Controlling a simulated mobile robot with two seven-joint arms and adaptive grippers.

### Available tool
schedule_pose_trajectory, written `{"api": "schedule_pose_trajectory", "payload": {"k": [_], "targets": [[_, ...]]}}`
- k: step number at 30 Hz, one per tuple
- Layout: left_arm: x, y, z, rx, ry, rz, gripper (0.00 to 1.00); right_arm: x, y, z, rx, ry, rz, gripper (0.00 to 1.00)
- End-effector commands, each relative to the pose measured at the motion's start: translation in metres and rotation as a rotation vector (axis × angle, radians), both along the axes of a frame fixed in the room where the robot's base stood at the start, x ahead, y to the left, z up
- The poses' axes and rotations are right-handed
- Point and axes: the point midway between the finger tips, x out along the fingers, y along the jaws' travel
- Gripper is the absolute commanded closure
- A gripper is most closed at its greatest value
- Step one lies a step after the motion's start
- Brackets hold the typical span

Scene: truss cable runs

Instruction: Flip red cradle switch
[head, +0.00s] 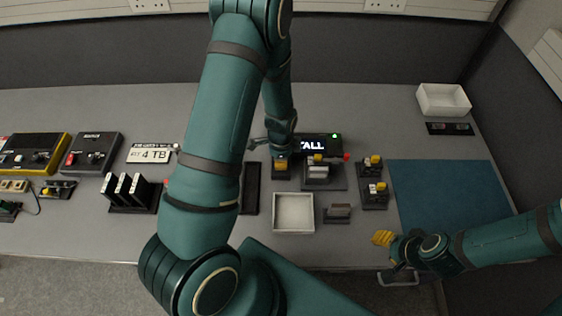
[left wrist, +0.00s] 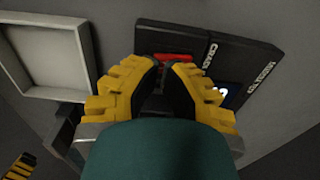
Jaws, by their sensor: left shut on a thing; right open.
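My left arm reaches across the middle of the head view, and its gripper (head: 280,162) is low over a dark unit left of the lit display (head: 318,145). In the left wrist view the yellow fingers of this gripper (left wrist: 160,78) are closed around a dark thing (left wrist: 155,103), mostly hidden by them. A red part (left wrist: 174,57), probably the cradle switch, shows just beyond the fingertips on a black panel (left wrist: 185,38) with partly readable white lettering starting "CRA". The switch's position cannot be told. My right gripper (head: 385,245) is open and empty by the table's front right edge.
An open pale tray (head: 293,230) stands in front of the display, beside a small holder (head: 338,213). Yellow-topped units (head: 374,190) stand to the right. A blue mat (head: 450,190) lies clear. Black modules (head: 130,195) stand at left. A white bin (head: 443,100) is back right.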

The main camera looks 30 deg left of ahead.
Motion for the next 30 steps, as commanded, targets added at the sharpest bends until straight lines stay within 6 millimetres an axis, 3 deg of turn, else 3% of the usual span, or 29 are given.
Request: {"api": "schedule_pose_trajectory", "payload": {"k": [30], "targets": [[0.0, 0.0, -0.011, 0.0, 0.0, 0.0, 1.0, 0.0, 0.0, -0.01, 0.0, 0.0, 0.0, 0.53]]}}
